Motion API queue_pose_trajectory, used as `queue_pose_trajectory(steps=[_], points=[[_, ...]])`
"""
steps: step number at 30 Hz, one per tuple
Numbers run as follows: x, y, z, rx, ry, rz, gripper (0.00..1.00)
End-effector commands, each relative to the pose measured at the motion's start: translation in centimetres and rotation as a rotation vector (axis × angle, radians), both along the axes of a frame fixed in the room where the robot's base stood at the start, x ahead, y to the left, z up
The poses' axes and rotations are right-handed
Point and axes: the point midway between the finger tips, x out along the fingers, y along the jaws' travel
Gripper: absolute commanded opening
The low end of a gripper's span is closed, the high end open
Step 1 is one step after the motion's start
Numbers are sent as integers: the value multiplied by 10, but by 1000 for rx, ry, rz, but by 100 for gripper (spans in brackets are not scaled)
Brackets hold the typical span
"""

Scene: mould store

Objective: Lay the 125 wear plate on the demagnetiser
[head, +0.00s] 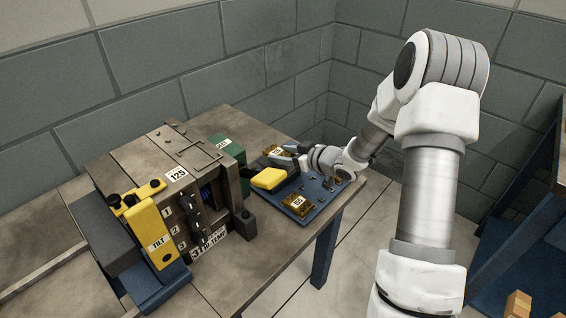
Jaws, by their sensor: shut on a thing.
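My gripper (284,153) reaches in from the right over the blue mat on the table. It is shut on a small brass-coloured plate (274,150) with a white label, beyond the yellow-topped block. The label is too small to read, so I cannot tell if this is the 125 wear plate. A second brass plate (298,204) with a label lies on the blue mat (318,206), nearer to me. I cannot tell for sure which thing is the demagnetiser. A green box (226,146) with an unreadable white label stands behind the mould.
A large grey mould (150,165) marked 125 stands at the table's left, with a yellow TILT bracket (154,232) in front. A blue shelf (520,240) is at the right. The table's front (270,270) is clear.

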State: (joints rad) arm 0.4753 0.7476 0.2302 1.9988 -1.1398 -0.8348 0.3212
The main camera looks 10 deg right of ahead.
Motion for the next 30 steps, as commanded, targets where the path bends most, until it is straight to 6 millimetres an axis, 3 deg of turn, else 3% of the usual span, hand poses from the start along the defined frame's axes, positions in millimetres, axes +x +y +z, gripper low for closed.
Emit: queue_pose_trajectory(steps=[1,4,17,18,23,30], points=[[0,1,-12,2,0,1,0],[0,1,-22,2,-2,2,0],[0,0,-27,2,-4,1,0],[0,0,-28,0,-1,1,65],[0,0,-28,0,0,1,92],[0,0,-27,0,0,1,92]])
